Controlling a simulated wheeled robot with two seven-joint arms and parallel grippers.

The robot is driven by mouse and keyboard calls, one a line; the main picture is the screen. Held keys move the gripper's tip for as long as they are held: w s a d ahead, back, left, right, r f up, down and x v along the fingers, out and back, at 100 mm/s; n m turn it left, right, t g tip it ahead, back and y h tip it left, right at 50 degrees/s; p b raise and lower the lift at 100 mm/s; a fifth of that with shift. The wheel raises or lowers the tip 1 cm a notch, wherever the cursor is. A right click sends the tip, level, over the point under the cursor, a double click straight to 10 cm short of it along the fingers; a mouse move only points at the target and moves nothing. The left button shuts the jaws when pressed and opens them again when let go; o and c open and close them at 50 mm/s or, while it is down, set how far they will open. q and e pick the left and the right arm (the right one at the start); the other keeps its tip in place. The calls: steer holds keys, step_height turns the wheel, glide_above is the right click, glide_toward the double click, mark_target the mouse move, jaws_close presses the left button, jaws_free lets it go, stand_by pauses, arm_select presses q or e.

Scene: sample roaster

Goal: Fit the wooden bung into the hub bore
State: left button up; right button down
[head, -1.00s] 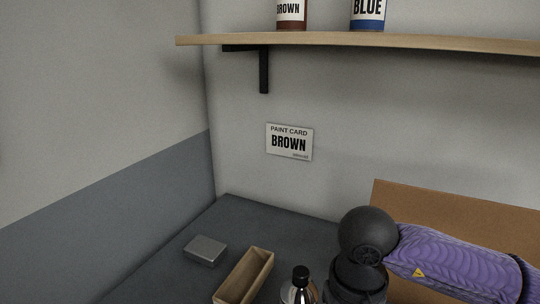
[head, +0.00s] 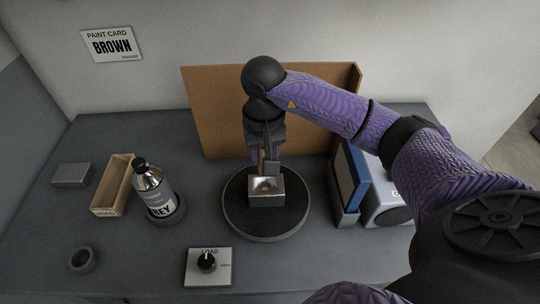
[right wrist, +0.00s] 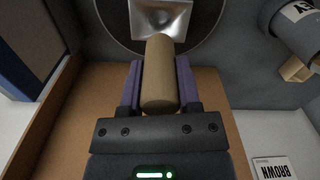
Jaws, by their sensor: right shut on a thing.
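The wooden bung (right wrist: 160,75) is a tan cylinder, held between the fingers of my right gripper (right wrist: 160,64) in the right wrist view. In the head view my right gripper (head: 263,158) points down just behind the hub (head: 266,190), and only a sliver of the bung shows. The hub is a shiny metal block with a funnel-shaped bore, on a dark round turntable (head: 239,222). In the right wrist view the bung's far end overlaps the near side of the hub (right wrist: 177,17). I cannot tell whether they touch. My left gripper is not in view.
A brown board (head: 215,105) stands close behind the turntable. A load knob (head: 206,262) is in front. A blue panel (head: 354,172) and grey device (head: 388,207) stand right.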

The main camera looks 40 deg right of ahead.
step_height(320, 180, down, 3)
steer(key=shift+s+f, duration=0.1)
steer(key=shift+f, duration=0.25)
steer(key=shift+f+b, duration=0.6)
steer(key=shift+b, duration=0.2)
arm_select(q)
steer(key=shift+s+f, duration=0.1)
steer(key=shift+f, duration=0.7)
arm_select(e)
steer(key=shift+c, duration=1.5)
jaws_free()
